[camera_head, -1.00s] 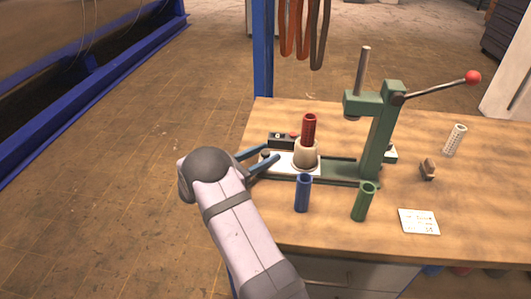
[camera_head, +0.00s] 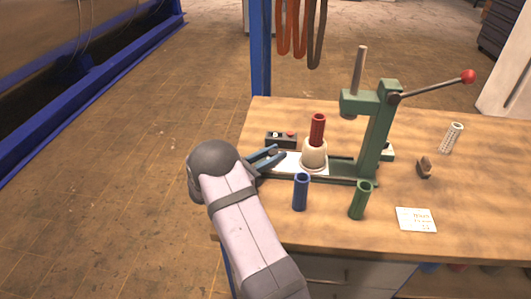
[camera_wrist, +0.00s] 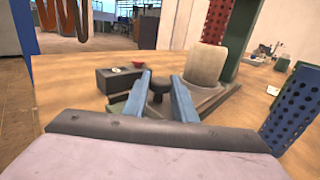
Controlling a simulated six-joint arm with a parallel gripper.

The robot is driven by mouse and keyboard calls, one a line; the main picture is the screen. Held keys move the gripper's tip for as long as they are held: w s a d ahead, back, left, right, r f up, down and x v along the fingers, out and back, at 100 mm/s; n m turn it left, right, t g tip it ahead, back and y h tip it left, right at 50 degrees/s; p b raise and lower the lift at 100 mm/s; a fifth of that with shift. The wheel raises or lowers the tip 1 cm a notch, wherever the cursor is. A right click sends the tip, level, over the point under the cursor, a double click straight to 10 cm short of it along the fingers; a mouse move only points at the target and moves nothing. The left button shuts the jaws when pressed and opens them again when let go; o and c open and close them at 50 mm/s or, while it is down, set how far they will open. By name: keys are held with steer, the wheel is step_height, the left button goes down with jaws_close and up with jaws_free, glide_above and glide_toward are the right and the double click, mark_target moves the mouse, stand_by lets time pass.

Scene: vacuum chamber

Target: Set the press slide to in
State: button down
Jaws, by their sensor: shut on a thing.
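The green arbor press (camera_head: 376,135) stands on the bench. Its pale press slide (camera_head: 289,168) lies on the base rail and sticks out to the left. A cream holder (camera_head: 314,155) with an upright red tube (camera_head: 318,130) sits on the slide, left of the ram (camera_head: 350,112). In the wrist view, the holder (camera_wrist: 205,65) stands just beyond my right finger. My gripper (camera_head: 277,155) is at the slide's left end. In the wrist view, its blue fingers (camera_wrist: 160,80) are shut on a dark knob (camera_wrist: 158,90); the knob's base is partly hidden.
A small black box with a red button (camera_head: 281,139) sits just behind the slide. A blue tube (camera_head: 301,193) and a green tube (camera_head: 361,200) stand in front. A label card (camera_head: 416,219), a brown block (camera_head: 424,167) and a white perforated tube (camera_head: 452,138) are at right.

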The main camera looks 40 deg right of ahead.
steer(key=shift+s+d, duration=0.15)
steer(key=shift+d, duration=0.05)
steer(key=c, duration=1.5)
jaws_free()
steer(key=shift+o, duration=0.2)
steer(key=shift+a, duration=0.15)
steer(key=shift+a+b, duration=0.85)
steer(key=shift+a, duration=2.7)
